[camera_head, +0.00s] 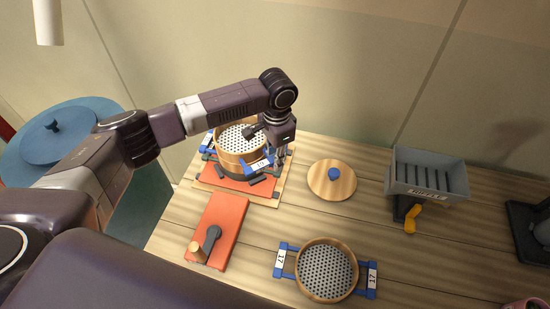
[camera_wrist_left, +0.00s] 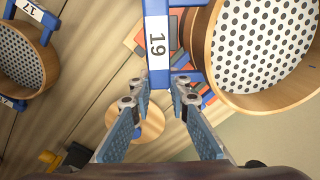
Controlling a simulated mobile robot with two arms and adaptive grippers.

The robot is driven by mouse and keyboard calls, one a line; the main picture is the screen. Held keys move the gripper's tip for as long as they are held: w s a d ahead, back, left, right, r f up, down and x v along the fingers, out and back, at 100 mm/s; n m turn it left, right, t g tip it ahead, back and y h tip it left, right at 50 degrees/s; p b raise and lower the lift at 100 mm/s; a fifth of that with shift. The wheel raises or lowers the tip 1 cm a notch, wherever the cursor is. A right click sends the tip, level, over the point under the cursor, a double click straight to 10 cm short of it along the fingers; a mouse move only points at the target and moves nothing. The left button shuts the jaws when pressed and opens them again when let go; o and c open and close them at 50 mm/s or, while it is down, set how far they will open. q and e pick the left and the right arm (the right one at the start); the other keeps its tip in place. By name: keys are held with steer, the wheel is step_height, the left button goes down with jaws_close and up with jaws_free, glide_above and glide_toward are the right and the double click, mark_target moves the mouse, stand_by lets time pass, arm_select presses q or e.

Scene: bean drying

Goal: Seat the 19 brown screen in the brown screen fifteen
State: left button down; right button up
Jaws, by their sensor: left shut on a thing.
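The 19 brown screen (camera_head: 236,135) is a round wooden sieve with a perforated metal floor and blue handles. Its handle label 19 (camera_wrist_left: 157,42) reads clearly in the left wrist view. My left gripper (camera_head: 277,156) is shut on its blue handle at the right side. In the head view the screen is over a stack on an orange base at the back left of the table. The brown screen fifteen is mostly hidden beneath it, and I cannot make out its label or whether the two rims touch. My right gripper is not in view.
The 17 screen (camera_head: 326,271) lies at the front of the table. A wooden lid with a blue knob (camera_head: 332,183), a grey hopper (camera_head: 428,176) with a yellow handle and an orange board with a crank (camera_head: 228,222) stand around. Bare table lies between them.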

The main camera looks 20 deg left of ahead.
arm_select(q)
steer(key=c, duration=1.7)
jaws_free()
steer(key=shift+c, duration=0.2)
steer(key=shift+r+p, duration=0.3)
steer(key=shift+r, duration=1)
steer(key=shift+d+r, duration=0.1)
steer(key=shift+r, duration=2.15)
